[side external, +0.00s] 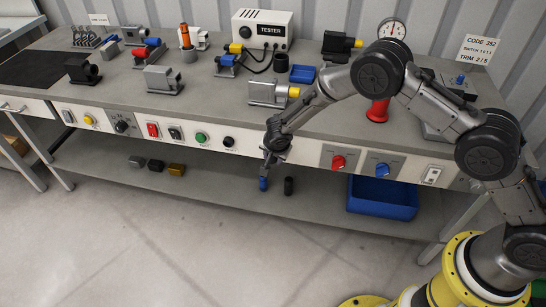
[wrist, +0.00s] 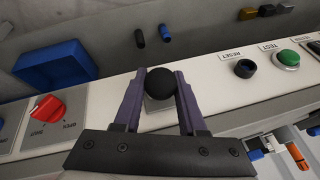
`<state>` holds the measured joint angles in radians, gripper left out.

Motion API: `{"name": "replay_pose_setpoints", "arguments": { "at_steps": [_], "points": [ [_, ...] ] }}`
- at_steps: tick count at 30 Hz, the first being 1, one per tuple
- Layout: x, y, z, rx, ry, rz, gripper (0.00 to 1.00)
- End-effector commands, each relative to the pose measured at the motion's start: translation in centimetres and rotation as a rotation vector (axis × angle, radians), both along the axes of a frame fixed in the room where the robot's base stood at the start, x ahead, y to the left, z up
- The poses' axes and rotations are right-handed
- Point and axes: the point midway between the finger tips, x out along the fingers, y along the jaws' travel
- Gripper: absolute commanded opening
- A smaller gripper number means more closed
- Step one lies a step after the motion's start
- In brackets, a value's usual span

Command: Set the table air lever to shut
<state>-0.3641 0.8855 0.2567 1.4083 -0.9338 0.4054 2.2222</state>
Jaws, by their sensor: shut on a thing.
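A black ball knob (wrist: 161,83) sits between my gripper's two fingers in the wrist view, in front of a small pale plate on the white front panel (wrist: 215,85). It looks like the end of the lever; its stem and any label are hidden. My gripper (wrist: 161,76) is shut on this knob, with a finger on each side. In the side external view my gripper (side external: 270,158) is at the bench's front panel, between the black reset button (side external: 228,142) and the red rotary knob (side external: 338,162). The knob is hidden there.
The red knob (wrist: 45,108) and green button (wrist: 288,58) flank the gripper on the panel. A blue rotary knob (side external: 382,169) is further right. A blue bin (side external: 383,198) and small cylinders (side external: 289,186) are on the lower shelf. Open floor lies in front.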

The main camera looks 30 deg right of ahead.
Motion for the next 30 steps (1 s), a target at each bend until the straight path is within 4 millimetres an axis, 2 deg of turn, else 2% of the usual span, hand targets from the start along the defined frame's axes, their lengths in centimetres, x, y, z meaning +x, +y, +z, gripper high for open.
{"name": "replay_pose_setpoints", "arguments": {
  "at_steps": [17, 30],
  "points": [
    [-0.2, 0.2, -0.3, -0.036, -0.033, 0.003, 0.0],
    [-0.8, 0.9, -1.9, -0.194, -0.192, 0.005, 0.0]
  ]
}}
